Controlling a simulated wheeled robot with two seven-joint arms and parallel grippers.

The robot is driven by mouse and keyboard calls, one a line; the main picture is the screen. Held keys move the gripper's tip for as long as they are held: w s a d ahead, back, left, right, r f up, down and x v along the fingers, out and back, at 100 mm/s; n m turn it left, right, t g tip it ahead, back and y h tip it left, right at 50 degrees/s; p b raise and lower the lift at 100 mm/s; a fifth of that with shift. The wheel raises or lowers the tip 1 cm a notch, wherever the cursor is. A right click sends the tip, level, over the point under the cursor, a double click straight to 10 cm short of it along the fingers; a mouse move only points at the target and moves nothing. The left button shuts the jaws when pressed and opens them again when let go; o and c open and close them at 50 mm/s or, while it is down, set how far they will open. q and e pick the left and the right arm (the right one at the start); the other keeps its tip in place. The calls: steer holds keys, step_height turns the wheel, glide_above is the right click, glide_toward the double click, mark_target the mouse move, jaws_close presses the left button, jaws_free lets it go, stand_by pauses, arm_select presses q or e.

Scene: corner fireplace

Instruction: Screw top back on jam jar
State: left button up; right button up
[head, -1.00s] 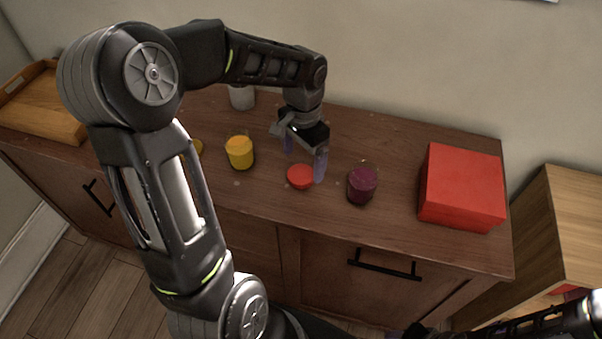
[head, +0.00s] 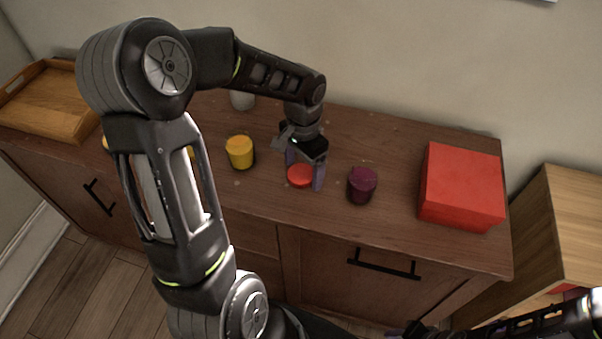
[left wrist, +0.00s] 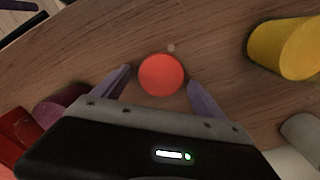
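A red round lid (head: 300,176) lies flat on the brown cabinet top. It also shows in the left wrist view (left wrist: 161,75), just ahead of and between the two fingers. My left gripper (head: 305,174) is open around the lid, one finger on each side, pointing down; I cannot tell whether the fingers touch it. A dark purple jam jar (head: 361,187) stands upright just right of the gripper. A yellow jar (head: 240,152) stands to the left of the lid and shows at the upper right of the left wrist view (left wrist: 285,48). My right gripper is not clearly visible.
The cabinet top (head: 400,140) holds a large red box (head: 461,188) at the right and a wooden tray (head: 50,100) at the far left. A white object (head: 242,100) stands behind the yellow jar. The surface between purple jar and red box is clear.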

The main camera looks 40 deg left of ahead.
mark_target(303, 172)
arm_select(q)
steer(key=c, duration=1.2)
step_height(303, 172, up, 10)
steer(key=shift+r, duration=0.1)
stand_by(0.6)
